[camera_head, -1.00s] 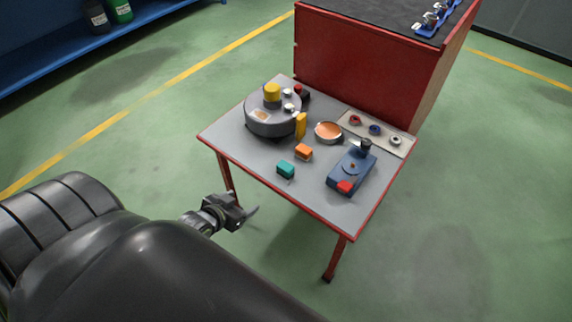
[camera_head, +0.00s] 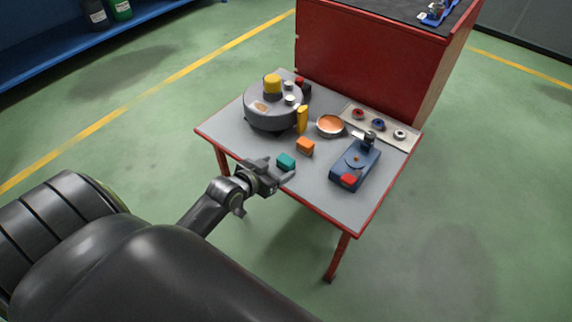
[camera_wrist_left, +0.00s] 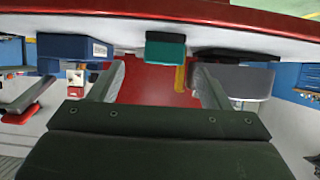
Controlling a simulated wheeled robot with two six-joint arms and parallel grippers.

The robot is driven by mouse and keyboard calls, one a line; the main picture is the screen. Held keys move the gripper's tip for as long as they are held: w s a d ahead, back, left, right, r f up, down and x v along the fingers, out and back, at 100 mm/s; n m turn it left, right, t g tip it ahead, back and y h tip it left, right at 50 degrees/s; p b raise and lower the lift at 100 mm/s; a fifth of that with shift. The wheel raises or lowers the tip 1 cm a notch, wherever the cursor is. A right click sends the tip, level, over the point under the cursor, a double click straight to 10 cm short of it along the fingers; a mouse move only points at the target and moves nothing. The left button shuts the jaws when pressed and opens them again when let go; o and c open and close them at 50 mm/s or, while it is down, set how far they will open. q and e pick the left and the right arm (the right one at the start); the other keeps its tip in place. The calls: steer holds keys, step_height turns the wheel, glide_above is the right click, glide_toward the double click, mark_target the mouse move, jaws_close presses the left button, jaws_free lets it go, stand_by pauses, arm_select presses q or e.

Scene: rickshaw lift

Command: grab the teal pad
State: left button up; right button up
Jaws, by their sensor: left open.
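The teal pad (camera_head: 286,160) is a small block near the front edge of the grey table. My left gripper (camera_head: 279,170) is open and empty at that edge, right beside the pad on its near side. In the left wrist view, which looks upside down, the teal pad (camera_wrist_left: 165,47) sits at the top middle. The two open fingers of my left gripper (camera_wrist_left: 158,68) point toward it, with the pad lined up across the gap and not clasped. I cannot tell whether a finger touches it. My right gripper is not in view.
On the red-edged table (camera_head: 325,198) stand an orange block (camera_head: 305,146), a grey round device (camera_head: 272,115), a yellow piece (camera_head: 302,119), a copper bowl (camera_head: 330,125) and a blue device (camera_head: 352,168). A tray (camera_head: 390,136) holds small rings. A red cabinet (camera_head: 370,60) stands behind.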

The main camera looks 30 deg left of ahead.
mark_target(282, 163)
arm_select(q)
steer(key=shift+b+x, duration=0.6)
steer(key=shift+x, duration=2.55)
steer(key=shift+a, duration=0.2)
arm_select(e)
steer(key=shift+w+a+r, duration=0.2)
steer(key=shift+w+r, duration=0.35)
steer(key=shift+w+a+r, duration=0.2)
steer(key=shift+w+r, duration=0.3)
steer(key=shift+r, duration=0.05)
arm_select(q)
steer(key=c, duration=1.1)
steer(key=shift+o, duration=0.2)
